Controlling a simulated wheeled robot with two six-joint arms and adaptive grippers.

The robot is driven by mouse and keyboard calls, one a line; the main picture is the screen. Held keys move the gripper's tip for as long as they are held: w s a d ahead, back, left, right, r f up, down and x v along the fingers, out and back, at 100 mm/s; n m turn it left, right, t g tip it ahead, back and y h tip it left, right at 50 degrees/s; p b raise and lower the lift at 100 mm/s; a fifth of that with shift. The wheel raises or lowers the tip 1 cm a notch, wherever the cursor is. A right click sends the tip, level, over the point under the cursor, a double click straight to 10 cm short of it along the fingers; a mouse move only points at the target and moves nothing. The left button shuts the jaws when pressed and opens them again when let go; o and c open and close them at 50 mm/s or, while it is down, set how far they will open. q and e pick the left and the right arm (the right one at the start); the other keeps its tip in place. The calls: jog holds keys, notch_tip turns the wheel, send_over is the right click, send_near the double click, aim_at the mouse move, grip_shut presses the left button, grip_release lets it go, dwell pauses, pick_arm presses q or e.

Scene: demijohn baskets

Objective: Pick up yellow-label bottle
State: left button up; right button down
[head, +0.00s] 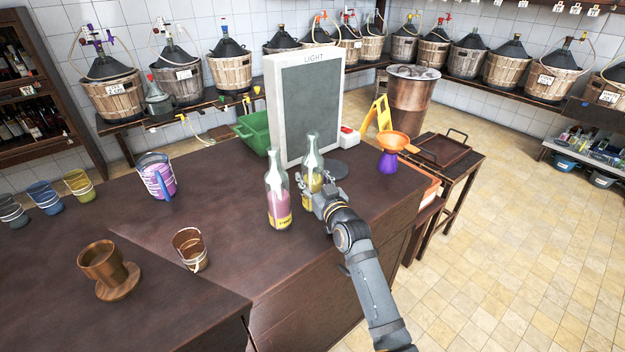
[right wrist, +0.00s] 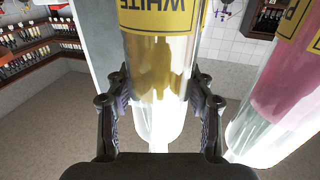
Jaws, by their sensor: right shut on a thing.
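A clear glass bottle (head: 312,160) with yellowish liquid stands upright in front of the light panel. In the right wrist view this bottle (right wrist: 162,70) carries a yellow label reading "WHITE". My right gripper (head: 318,198) is shut on it, with a finger on each side of the glass in the right wrist view (right wrist: 160,108). The arm hides the bottle's base, so I cannot tell whether it touches the counter. A second bottle (head: 279,205) with pink liquid and a yellow label stands just left of it. My left gripper is not in view.
The light panel (head: 310,110) stands behind the bottles on the dark counter (head: 220,240). A green crate (head: 255,130) is behind left, an orange funnel (head: 394,141) at right. A copper cup (head: 190,250), a pink-filled jug (head: 158,180) and a brown vessel (head: 102,262) are left. The front middle is clear.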

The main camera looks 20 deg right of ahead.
jog(key=shift+r, duration=0.3)
jog(key=shift+r, duration=0.85)
jog(key=s+r, duration=0.1)
jog(key=r, duration=0.1)
jog(key=s+r, duration=0.4)
jog(key=r, duration=0.1)
jog(key=shift+s+d+r, duration=0.1)
jog(key=shift+d, duration=0.1)
send_near(315, 151)
jog(key=shift+s+d+r, duration=0.1)
jog(key=shift+s+r, duration=0.5)
jog(key=shift+r, duration=0.3)
jog(key=shift+s+r, duration=0.55)
jog(key=shift+r, duration=0.4)
jog(key=shift+p, duration=0.3)
